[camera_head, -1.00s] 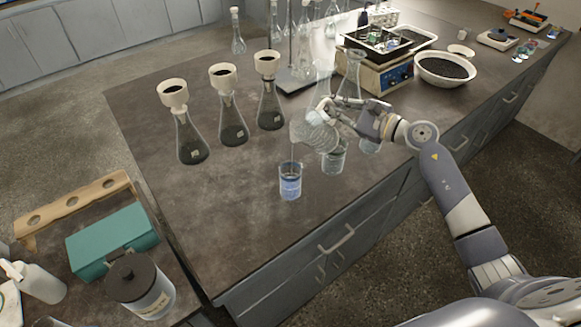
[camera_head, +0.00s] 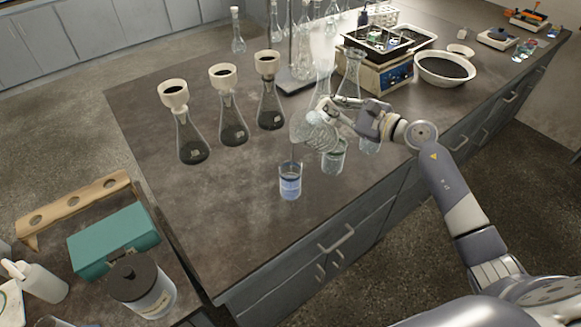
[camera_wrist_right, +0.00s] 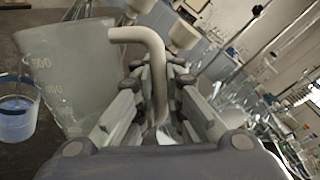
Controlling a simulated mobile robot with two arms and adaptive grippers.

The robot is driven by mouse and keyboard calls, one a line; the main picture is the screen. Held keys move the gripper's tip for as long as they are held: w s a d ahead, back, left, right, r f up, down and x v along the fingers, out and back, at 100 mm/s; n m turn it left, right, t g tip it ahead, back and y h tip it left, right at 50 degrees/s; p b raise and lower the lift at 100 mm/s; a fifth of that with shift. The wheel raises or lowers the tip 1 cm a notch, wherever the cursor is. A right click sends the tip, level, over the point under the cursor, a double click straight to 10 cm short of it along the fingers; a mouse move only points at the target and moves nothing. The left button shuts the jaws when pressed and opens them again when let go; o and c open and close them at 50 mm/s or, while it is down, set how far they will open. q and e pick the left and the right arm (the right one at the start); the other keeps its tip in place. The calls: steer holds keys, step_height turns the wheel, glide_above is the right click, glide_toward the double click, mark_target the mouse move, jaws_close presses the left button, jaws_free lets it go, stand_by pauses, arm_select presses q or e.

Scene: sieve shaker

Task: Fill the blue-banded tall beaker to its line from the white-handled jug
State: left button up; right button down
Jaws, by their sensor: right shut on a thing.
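The blue-banded tall beaker (camera_head: 290,184) stands upright on the dark bench near its front edge. It shows bluish contents, and its blue rim and side also show at the left of the right wrist view (camera_wrist_right: 15,118). My right gripper (camera_head: 337,112) is shut on the white handle (camera_wrist_right: 152,62) of the clear jug (camera_head: 312,132). The jug is held tilted, up and to the right of the beaker, with its mouth toward it. Its graduated wall (camera_wrist_right: 70,75) fills the left of the wrist view. I cannot tell the beaker's exact level. My left gripper is out of view.
Another clear beaker (camera_head: 334,158) stands close below the jug. Several flasks with white funnels (camera_head: 228,120) stand left of it. A sieve shaker (camera_head: 375,70) and a white bowl (camera_head: 445,68) are behind the gripper. The bench's front left is clear.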

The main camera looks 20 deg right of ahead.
steer(key=shift+r, duration=0.3)
stand_by(0.5)
steer(key=shift+f, duration=0.3)
steer(key=f+b, duration=0.1)
steer(key=b, duration=0.2)
steer(key=shift+w+d+f+m, duration=0.2)
steer(key=shift+d+f+m, duration=0.15)
steer(key=shift+d+m, duration=0.05)
steer(key=s+d+f+m+t+h+b, duration=0.1)
steer(key=d+f+m+t+h+b, duration=0.1)
steer(key=d+m, duration=0.4)
steer(key=shift+s+f+m+b, duration=0.2)
steer(key=shift+s+m+b, duration=0.3)
steer(key=shift+m, duration=1)
steer(key=shift+w+r, duration=0.1)
steer(key=shift+w, duration=0.05)
